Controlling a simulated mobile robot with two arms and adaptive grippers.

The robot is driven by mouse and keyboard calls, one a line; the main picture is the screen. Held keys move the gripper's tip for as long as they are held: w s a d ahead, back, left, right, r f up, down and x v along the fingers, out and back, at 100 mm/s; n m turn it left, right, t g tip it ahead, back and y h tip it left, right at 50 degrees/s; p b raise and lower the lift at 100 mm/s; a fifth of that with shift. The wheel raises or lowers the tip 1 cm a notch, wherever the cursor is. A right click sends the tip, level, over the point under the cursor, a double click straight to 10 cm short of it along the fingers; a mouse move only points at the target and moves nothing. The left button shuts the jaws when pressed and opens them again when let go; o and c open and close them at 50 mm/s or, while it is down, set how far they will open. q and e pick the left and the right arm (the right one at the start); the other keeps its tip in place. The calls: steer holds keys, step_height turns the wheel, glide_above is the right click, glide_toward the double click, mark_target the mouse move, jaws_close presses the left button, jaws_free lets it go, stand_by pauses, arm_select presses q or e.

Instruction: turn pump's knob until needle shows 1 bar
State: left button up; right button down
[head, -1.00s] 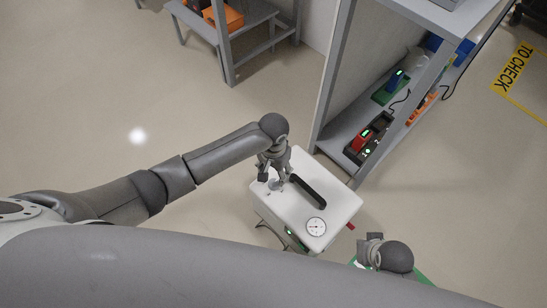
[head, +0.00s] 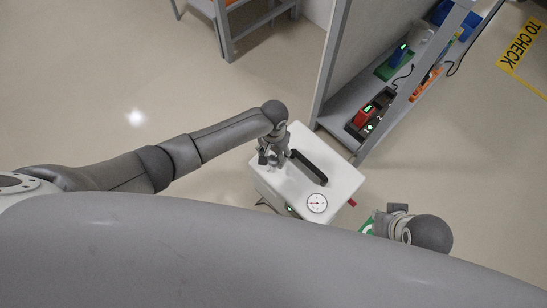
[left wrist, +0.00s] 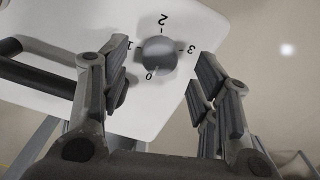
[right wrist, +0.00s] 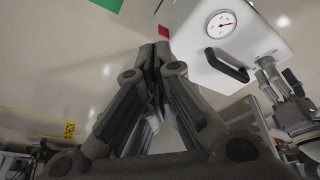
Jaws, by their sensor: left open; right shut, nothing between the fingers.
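The pump is a white box (head: 335,178) with a black handle (head: 309,167) on top. Its round gauge (head: 317,203) is on the top face. In the left wrist view the grey knob (left wrist: 160,57) sits in a scale marked 0 to 3. My left gripper (head: 271,157) is open over the pump, a finger on either side of the knob; contact is not clear. My right gripper (head: 397,208) is shut and empty, right of the pump.
A grey shelf (head: 340,127) stands just behind the pump, with a red and black device (head: 368,113) on its lower board. A table frame (head: 227,35) is at the back. The floor at left is clear. A yellow "TO CHECK" marking (head: 522,50) lies at the far right.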

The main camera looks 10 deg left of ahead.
mark_target(274, 158)
arm_select(q)
steer(key=shift+f, duration=0.5)
steer(key=shift+f+b, duration=0.45)
steer(key=shift+f, duration=0.65)
arm_select(e)
steer(key=shift+s+r, duration=0.3)
steer(key=shift+r, duration=0.1)
arm_select(q)
steer(key=c, duration=1)
steer(key=shift+c, duration=0.2)
steer(key=shift+r, duration=0.1)
arm_select(e)
steer(key=shift+r, duration=0.15)
